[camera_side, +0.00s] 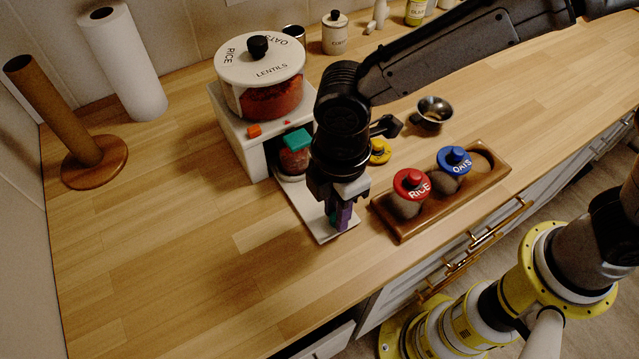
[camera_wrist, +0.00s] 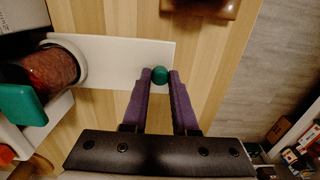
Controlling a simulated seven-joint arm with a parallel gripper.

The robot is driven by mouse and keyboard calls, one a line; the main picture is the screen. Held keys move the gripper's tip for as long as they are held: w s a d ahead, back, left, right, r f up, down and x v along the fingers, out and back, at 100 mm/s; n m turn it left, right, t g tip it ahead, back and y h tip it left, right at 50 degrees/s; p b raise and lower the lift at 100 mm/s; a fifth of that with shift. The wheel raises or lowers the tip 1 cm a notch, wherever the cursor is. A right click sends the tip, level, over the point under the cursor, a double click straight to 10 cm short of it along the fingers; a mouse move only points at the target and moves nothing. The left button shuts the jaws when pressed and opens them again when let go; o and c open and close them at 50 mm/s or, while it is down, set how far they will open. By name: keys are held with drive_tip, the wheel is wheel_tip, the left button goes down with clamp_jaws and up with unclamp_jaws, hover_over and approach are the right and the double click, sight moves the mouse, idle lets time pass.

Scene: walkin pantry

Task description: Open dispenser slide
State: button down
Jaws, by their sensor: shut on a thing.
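The dispenser (camera_side: 240,128) is a white stand with a round drum on top, its lid marked RICE, OATS and LENTILS. Its white slide plate (camera_side: 305,212) sticks out at the front over the counter; it also shows in the wrist view (camera_wrist: 118,62). A green knob (camera_wrist: 160,75) sits at the outer end of the slide. My gripper (camera_wrist: 160,78) is shut on this knob, one purple finger on each side. In the side view my gripper (camera_side: 341,218) points down at the slide's end and the knob is hidden. A jar of red grains (camera_side: 293,160) stands under a teal block (camera_side: 297,139).
A wooden tray (camera_side: 402,235) with a red-lidded RICE jar (camera_side: 410,190) and a blue-lidded OATS jar (camera_side: 454,165) lies right of my gripper. A yellow lid (camera_side: 380,152) and a dark metal cup (camera_side: 433,112) are behind. The counter at front left is clear.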

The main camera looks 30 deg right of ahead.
drive_tip(key=s, duration=0.8)
drive_tip(key=shift+s+r, duration=0.15)
drive_tip(key=shift+s, duration=0.2)
drive_tip(key=shift+a, duration=0.1)
drive_tip(key=c, duration=1)
unclamp_jaws()
wheel_tip(320, 180, up, 14)
drive_tip(key=shift+f, duration=0.1)
